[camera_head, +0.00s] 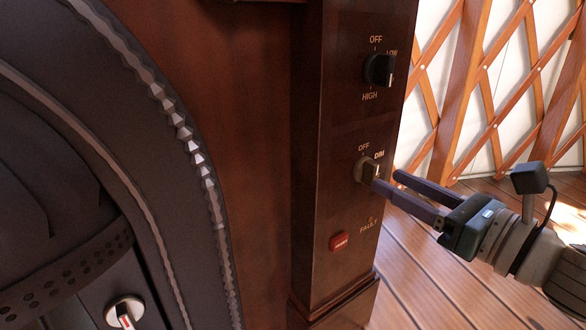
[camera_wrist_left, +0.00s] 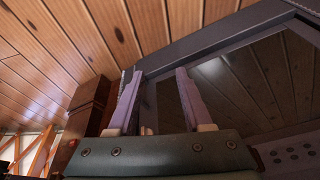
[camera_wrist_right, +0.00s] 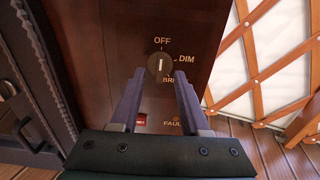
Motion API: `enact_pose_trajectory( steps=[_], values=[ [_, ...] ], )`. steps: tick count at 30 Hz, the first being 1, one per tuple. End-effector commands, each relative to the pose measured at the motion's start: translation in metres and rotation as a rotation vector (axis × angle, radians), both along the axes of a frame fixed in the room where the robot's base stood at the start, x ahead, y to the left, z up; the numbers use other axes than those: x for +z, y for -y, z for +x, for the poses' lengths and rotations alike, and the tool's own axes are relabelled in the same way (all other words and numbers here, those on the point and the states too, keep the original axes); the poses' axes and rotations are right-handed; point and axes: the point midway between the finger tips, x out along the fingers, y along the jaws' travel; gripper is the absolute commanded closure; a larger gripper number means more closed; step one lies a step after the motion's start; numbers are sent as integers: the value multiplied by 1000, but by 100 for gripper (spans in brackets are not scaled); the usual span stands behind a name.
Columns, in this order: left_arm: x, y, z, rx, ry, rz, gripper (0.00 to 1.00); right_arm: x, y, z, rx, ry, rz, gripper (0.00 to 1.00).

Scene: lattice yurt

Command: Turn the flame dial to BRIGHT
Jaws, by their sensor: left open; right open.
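The flame dial (camera_head: 366,169) is a dark round knob on the narrow wooden panel, with OFF and DIM labels beside it. In the right wrist view the dial (camera_wrist_right: 160,66) shows a white line running roughly up and down. Part of the BRIGHT label shows below right, cut off by a finger. I cannot tell for sure which label the line marks. My right gripper (camera_head: 388,180) is open, its fingertips at the dial's lower right; I cannot tell whether they touch it. My left gripper (camera_wrist_left: 159,73) is open and empty, seen only in its wrist view.
A second knob (camera_head: 378,70) with OFF, LOW and HIGH sits above on the panel (camera_head: 335,120). A dark rounded stove-like body (camera_head: 90,130) fills the left. A lattice wall (camera_head: 500,80) stands at right.

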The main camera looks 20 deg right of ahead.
Motion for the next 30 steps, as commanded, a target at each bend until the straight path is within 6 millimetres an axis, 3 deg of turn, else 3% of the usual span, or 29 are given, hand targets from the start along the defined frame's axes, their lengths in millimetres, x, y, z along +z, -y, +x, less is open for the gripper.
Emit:
enact_pose_trajectory(
  steps=[6, 16, 28, 30],
  values=[
    [-10, 0, 0, 0, 0, 0, 50, -1, -6, 26, 0, 1, 1, 54],
    [-10, 1, 0, 1, 0, -2, 50, 0, -7, 30, -1, -1, 1, 54],
    [-10, 3, 0, 7, -1, -11, 50, 0, -7, 29, -1, -1, 1, 100],
    [-10, 3, 0, 7, -1, -11, 50, 0, -7, 29, -1, -1, 1, 100]
  ],
)
